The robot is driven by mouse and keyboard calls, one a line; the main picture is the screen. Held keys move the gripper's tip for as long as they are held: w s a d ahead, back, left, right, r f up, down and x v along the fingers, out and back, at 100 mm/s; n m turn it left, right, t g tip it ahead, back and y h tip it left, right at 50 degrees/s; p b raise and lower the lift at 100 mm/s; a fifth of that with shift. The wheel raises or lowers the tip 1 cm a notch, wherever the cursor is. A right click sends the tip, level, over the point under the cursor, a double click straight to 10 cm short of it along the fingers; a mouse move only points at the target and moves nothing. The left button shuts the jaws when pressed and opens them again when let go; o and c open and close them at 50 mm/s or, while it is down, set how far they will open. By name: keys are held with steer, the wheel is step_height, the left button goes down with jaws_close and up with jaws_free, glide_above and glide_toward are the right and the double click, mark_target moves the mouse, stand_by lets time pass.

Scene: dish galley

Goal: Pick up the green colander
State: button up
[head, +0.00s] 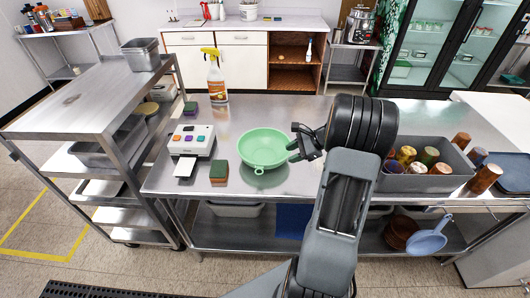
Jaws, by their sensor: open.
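The green colander (264,146) sits upright on the steel table (240,112), near its middle. It is a shallow round bowl with a small tab at its front and a handle at its right side. My gripper (292,150) is at the colander's right rim, with its open fingers by the handle. My arm comes up from the bottom and bends left over the table. I cannot tell whether the fingers touch the colander.
Left of the colander are a white label printer (191,141) and a green-brown sponge (219,172). Another sponge (190,108) and a spray bottle (215,78) stand behind. A grey bin (432,181) of several tumblers is at right. A steel cart (84,98) stands left.

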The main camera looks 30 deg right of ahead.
mark_target(269, 166)
steer(key=shift+p+x, duration=1.2)
steer(key=shift+x, duration=4.65)
steer(key=shift+s+f, duration=0.1)
steer(key=shift+c, duration=0.4)
jaws_close()
